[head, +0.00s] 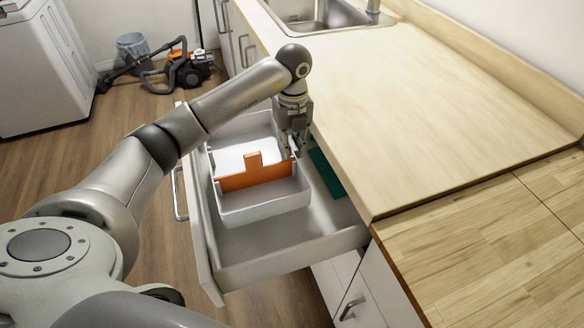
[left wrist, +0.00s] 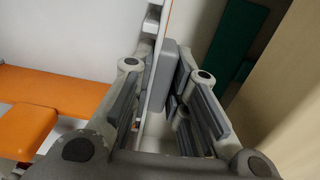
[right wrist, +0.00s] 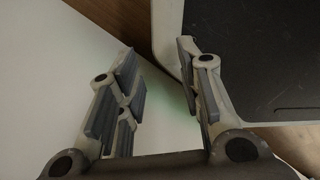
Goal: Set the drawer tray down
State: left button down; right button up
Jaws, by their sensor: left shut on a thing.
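The drawer tray (head: 265,207) is a white open box with an orange divider (head: 256,176) across it. It is inside the pulled-out drawer (head: 290,262), and whether it touches the drawer floor cannot be told. My left gripper (head: 293,146) points down at the tray's right side and is shut on its wall. In the left wrist view the fingers (left wrist: 165,88) close around that wall, with the orange divider (left wrist: 58,92) to the left. My right gripper (right wrist: 162,85) shows only in the right wrist view, open with nothing between its fingers.
A dark green item (head: 327,172) lies in the drawer right of the tray, beside the wooden counter (head: 430,110). The drawer floor in front of the tray is bare. A vacuum cleaner (head: 190,70) and a bucket (head: 132,46) stand on the floor at the back left.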

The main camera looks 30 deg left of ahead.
pick_arm(q)
jog(key=shift+f, duration=3.3)
jog(key=c, duration=1.4)
grip_release()
notch_tip(320, 180, up, 12)
jog(key=shift+w+r+b, duration=0.1)
jog(key=shift+r+b, duration=0.05)
jog(key=shift+b, duration=0.15)
jog(key=shift+d, duration=0.1)
